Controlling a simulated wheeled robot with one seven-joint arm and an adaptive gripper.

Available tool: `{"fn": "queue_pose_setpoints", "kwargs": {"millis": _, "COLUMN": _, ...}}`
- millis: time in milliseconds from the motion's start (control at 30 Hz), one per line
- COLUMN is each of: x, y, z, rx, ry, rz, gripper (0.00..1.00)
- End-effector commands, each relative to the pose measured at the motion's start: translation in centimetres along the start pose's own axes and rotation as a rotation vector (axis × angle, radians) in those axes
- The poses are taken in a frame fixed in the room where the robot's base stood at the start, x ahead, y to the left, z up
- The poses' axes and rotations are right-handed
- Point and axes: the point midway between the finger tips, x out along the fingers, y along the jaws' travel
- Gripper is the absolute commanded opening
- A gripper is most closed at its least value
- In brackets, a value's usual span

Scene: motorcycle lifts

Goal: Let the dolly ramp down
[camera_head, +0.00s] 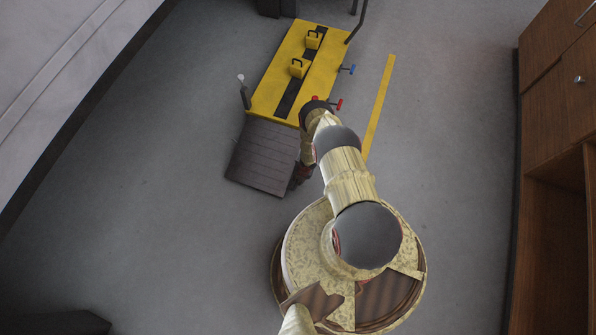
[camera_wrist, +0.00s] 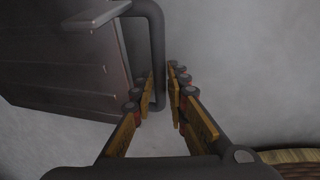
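The dolly ramp (camera_head: 262,157) is a dark ribbed plate at the near end of the yellow dolly (camera_head: 265,88). In the wrist view the ramp (camera_wrist: 60,65) fills the upper left, with a dark bent bar handle (camera_wrist: 157,40) at its edge. My gripper (camera_wrist: 160,80) has its fingers close on both sides of this bar and looks shut on it. In the head view my gripper (camera_head: 299,177) is at the ramp's right edge, partly hidden by my arm. The ramp's exact tilt is hard to tell from above.
The dolly carries yellow blocks (camera_head: 300,67) with dark handles, plus red (camera_head: 338,104) and blue (camera_head: 350,69) knobs on its right. A yellow floor stripe (camera_head: 379,105) lies to the right. Wooden cabinets (camera_head: 553,90) stand far right. Grey floor left of the ramp is clear.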

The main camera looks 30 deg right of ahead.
Motion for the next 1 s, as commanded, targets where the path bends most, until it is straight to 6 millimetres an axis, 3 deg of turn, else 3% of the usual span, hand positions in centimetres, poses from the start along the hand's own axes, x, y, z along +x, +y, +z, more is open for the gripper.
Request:
{"fn": "queue_pose_setpoints", "kwargs": {"millis": 233, "x": 0.00, "y": -0.01, "z": 0.00, "rx": 0.000, "ry": 0.000, "rz": 0.000, "gripper": 0.00}}
{"fn": "queue_pose_setpoints", "kwargs": {"millis": 867, "x": 0.00, "y": -0.04, "z": -0.01, "rx": 0.001, "ry": 0.000, "rz": -0.001, "gripper": 0.00}}
{"fn": "queue_pose_setpoints", "kwargs": {"millis": 1000, "x": -0.73, "y": -0.83, "z": -0.67, "rx": 0.006, "ry": 0.020, "rz": -0.001, "gripper": 0.00}}
